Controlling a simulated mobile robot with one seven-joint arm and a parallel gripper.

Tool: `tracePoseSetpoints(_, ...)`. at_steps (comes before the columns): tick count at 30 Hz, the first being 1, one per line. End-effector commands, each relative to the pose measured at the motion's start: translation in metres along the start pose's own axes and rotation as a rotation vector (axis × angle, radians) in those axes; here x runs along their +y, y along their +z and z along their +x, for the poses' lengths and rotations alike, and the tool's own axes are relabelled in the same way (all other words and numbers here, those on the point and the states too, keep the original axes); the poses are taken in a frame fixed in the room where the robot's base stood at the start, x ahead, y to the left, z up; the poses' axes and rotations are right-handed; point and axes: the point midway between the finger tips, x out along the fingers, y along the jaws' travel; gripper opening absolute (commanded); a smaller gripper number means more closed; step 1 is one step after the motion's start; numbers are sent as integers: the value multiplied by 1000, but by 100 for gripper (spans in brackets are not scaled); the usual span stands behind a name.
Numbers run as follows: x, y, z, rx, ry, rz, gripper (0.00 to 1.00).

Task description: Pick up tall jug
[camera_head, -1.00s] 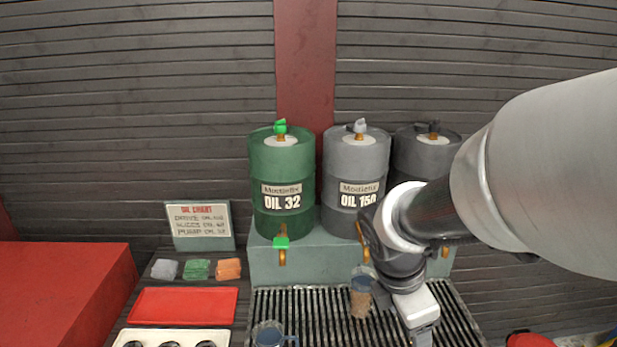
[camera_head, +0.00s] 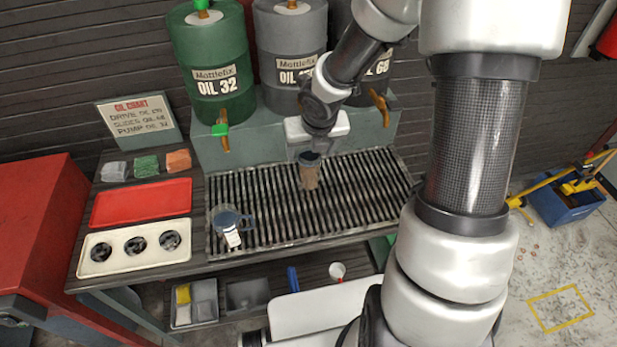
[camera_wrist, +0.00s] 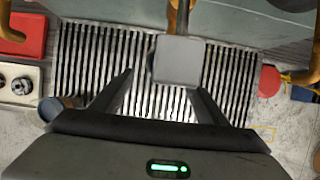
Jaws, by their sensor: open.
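The tall jug (camera_head: 309,175), brownish with a grey-blue top, stands upright on the slatted drip grate, below my gripper (camera_head: 309,151) in the head view. In the wrist view my gripper (camera_wrist: 159,82) is open, its two dark fingers spread over the grate. A grey squarish shape (camera_wrist: 178,60) with a dark stem lies just beyond and between the fingertips; it seems to be the tall jug from above. Contact cannot be told. A shorter, wider jug (camera_head: 230,220) with a blue-grey top stands at the grate's front left.
A green drum (camera_head: 212,60) and grey drums (camera_head: 291,45) with taps (camera_head: 223,140) stand on a ledge behind the grate (camera_head: 355,205). A red tray (camera_head: 140,203) and a cream tray (camera_head: 135,247) lie left of it. The grate's right part is clear.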

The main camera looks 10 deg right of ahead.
Motion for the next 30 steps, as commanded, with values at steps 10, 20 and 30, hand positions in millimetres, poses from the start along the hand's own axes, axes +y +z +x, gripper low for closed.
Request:
tracePoseSetpoints(10,-1,0,37,0,-1,1,68)
tracePoseSetpoints(20,-5,2,82,1,-1,0,68)
tracePoseSetpoints(30,-6,2,85,0,-1,2,63)
